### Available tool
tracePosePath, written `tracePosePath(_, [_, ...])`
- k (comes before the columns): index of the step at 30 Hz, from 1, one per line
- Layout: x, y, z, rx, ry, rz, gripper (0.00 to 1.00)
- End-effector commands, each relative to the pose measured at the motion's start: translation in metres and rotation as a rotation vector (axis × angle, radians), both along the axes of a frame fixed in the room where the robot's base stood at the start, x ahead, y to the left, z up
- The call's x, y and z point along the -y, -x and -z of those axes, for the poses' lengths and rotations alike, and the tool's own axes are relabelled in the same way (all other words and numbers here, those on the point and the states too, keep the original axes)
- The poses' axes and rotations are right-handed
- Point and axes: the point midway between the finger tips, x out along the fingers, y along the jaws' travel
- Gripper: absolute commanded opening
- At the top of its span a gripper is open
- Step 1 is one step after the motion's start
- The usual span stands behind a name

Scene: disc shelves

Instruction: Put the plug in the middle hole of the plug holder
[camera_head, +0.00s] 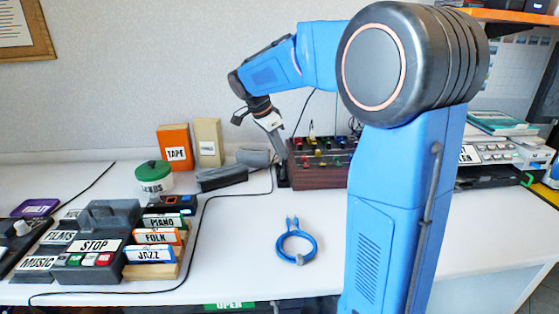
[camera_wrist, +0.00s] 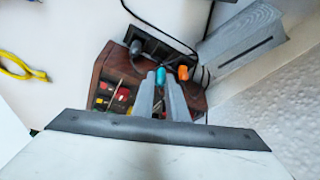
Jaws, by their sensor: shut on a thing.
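My gripper (camera_wrist: 160,82) is shut on a small teal piece, which looks like the plug (camera_wrist: 161,76). Its two grey fingers stand on either side of it. The plug holder looks to be the dark strip (camera_wrist: 157,46) beyond the fingertips, beside the wooden box with coloured knobs. The holder's holes are too small to tell apart, and I cannot tell whether the plug touches it. In the head view my gripper (camera_head: 279,148) points down near the left end of the wooden box. The plug cannot be made out there.
The wooden knob box (camera_head: 318,178) stands close to my gripper. An orange piece (camera_wrist: 183,73) lies just right of the fingertips. A black cable (camera_wrist: 160,28) runs past the holder. A dark grey case (camera_head: 222,178) stands left, and a blue cable coil (camera_head: 297,241) lies on otherwise clear table in front.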

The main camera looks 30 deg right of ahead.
Motion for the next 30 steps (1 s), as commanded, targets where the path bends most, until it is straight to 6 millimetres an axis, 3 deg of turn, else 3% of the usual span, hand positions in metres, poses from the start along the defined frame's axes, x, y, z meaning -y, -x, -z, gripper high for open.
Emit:
tracePosePath(9, [0.000,0.000,0.035,-0.002,-0.001,0.000,0.00])
tracePosePath(20, [0.000,0.000,0.038,-0.001,0.000,0.000,0.00])
tracePosePath(21, [0.000,0.000,0.038,-0.001,0.000,0.000,0.17])
tracePosePath(22, [0.000,0.000,0.038,-0.001,0.000,0.000,0.20])
tracePosePath(30, [0.000,0.000,0.038,-0.001,0.000,0.000,0.20])
